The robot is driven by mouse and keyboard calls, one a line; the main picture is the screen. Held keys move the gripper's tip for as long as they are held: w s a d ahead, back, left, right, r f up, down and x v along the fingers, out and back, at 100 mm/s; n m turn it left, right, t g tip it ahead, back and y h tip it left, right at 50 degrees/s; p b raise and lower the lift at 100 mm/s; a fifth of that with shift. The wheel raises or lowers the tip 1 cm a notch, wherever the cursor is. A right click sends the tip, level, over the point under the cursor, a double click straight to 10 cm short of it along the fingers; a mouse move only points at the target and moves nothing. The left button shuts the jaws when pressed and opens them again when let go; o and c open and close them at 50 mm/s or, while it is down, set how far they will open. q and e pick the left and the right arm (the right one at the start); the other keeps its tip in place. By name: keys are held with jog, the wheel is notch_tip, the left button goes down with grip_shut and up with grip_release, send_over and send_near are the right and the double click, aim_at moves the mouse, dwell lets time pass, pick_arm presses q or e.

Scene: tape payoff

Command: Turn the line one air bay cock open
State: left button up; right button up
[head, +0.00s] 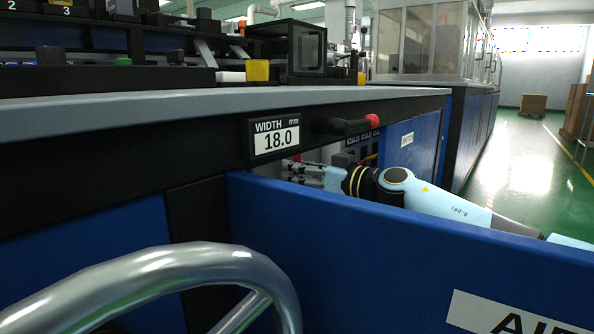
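A blue door panel (400,235) with a white label whose visible letters begin "AI" (515,315) stands open across the front of the bay. My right arm reaches in from the right behind this panel. My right gripper (303,174) is inside the bay opening, under the bench edge. Its fingers are small and partly hidden by the panel's top edge, so I cannot tell whether they are open or shut. I cannot make out the air bay cock; the panel and my gripper hide much of the bay. My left gripper is not in view.
A WIDTH display (273,138) reading 18.0 mm and a black lever with a red end (346,125) stick out below the grey bench top (200,101). A curved chrome tube (170,262) fills the lower left. Green floor (515,150) is clear at right.

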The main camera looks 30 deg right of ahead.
jog(key=shift+w+a, duration=0.15)
jog(key=shift+w, duration=0.2)
jog(key=shift+c, duration=0.4)
grip_shut()
